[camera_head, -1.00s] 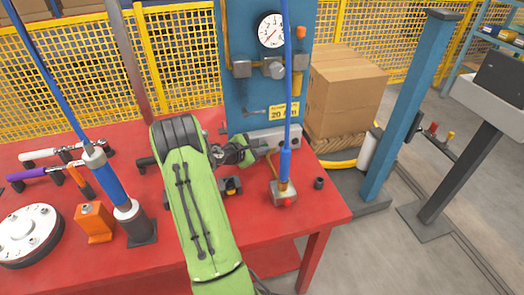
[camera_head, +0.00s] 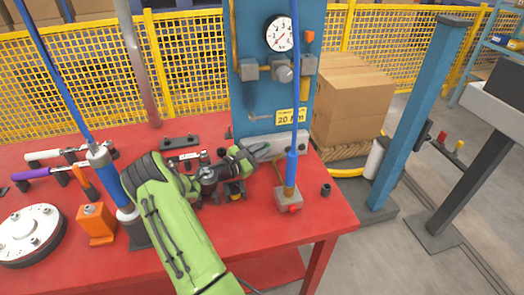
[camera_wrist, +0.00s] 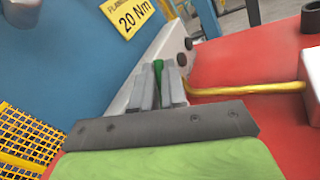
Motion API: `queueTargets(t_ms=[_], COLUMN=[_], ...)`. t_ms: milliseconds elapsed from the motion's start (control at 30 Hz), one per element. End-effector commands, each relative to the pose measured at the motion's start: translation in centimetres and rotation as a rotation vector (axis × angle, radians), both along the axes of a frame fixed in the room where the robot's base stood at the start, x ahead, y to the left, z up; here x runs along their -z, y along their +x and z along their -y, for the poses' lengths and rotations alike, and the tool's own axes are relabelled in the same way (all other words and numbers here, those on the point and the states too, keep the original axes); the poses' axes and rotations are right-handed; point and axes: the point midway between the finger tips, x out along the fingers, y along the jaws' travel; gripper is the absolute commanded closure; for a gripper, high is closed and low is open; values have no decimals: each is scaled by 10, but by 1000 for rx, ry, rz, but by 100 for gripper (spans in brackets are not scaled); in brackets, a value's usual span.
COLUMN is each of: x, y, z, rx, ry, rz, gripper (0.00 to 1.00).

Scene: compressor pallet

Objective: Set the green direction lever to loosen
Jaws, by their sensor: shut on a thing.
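The green lever (camera_wrist: 158,68) shows as a small green piece between the fingers of my gripper (camera_wrist: 160,82) in the wrist view. The fingers are shut on it, and they hide most of it. It sits against a pale grey block (camera_wrist: 150,62) at the foot of the blue panel. In the head view my gripper (camera_head: 252,153) reaches the front of that block (camera_head: 275,145), under the yellow "20 Nm" sign (camera_head: 291,116). The lever cannot be made out there, and I cannot tell which setting it points to.
A small dark cup (camera_head: 326,189) is near the table's right edge. A blue hanging tool (camera_head: 112,185) and an orange block (camera_head: 96,224) are left of my arm.

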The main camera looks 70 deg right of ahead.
Motion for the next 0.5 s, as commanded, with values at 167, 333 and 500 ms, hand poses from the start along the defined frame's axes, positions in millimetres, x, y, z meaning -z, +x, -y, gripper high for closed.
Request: queueTargets(t_ms=[167,333,500], x=[0,0,0], y=[0,0,0], z=[0,0,0], rx=[-1,-1,-1], ry=[0,0,1], rz=[1,1,2], gripper=[100,77,77])
